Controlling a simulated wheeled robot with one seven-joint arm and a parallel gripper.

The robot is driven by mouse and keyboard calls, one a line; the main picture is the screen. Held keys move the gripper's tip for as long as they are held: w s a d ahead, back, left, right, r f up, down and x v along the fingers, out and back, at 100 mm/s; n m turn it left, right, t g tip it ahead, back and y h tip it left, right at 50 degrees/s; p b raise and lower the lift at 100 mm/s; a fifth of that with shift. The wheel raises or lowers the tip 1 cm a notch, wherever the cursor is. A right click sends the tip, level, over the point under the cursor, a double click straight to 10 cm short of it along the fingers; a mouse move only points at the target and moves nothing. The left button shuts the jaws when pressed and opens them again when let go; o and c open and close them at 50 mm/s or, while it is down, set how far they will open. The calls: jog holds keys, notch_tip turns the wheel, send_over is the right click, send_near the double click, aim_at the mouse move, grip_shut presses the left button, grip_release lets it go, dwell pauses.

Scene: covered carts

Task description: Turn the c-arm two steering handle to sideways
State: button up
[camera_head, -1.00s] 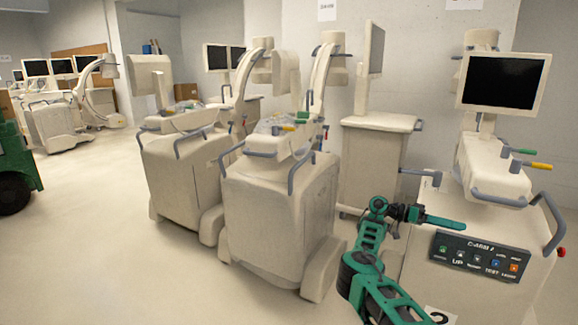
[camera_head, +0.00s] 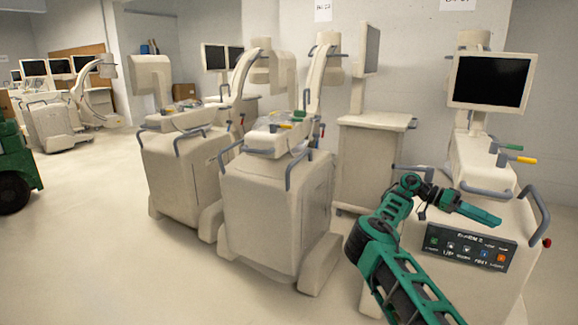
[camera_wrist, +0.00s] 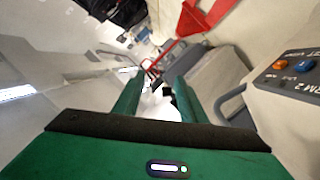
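The C-arm two unit stands at the right of the head view, a cream cart (camera_head: 440,250) with a dark control panel (camera_head: 470,247) lettered C-ARM 2. On its upper right are a green-gripped lever (camera_head: 507,148) and a yellow-tipped lever (camera_head: 522,159); I cannot tell which one is the steering handle. My gripper (camera_head: 492,219) is in front of the cart's upper body, just above the panel and below the levers in the picture. In the wrist view its two green fingers (camera_wrist: 158,88) are apart, with nothing seen held between them. The panel (camera_wrist: 295,68) shows at the right there.
Grey rails stick out from the cart's front (camera_head: 486,192) and right side (camera_head: 536,213), close to my gripper. A monitor (camera_head: 492,82) stands above. Another C-arm cart (camera_head: 275,200) stands to the left. The floor (camera_head: 90,240) at left is open.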

jog(key=s+d+r+y, duration=0.2)
jog(key=s+d+y, duration=0.1)
jog(key=s, duration=0.3)
jog(key=s+d+r+y, duration=0.2)
jog(key=s+d, duration=0.2)
jog(key=s, duration=0.2)
jog(key=s+n+t+y, duration=0.2)
jog(key=s+y, duration=0.2)
jog(key=s, duration=0.8)
jog(key=s+a+f+n+t+y, duration=0.1)
jog(key=s+a+n+t, duration=0.3)
jog(key=s+a, duration=0.5)
jog(key=s+a+f+n+t+y, duration=0.1)
jog(key=s+a+n+t, duration=0.3)
jog(key=s+a, duration=0.6)
jog(key=a+n+y, duration=0.1)
jog(key=a, duration=0.7)
jog(key=shift+s+a+n, duration=0.2)
jog(key=shift+n, duration=0.2)
jog(key=shift+w, duration=0.1)
jog(key=shift+c, duration=0.9)
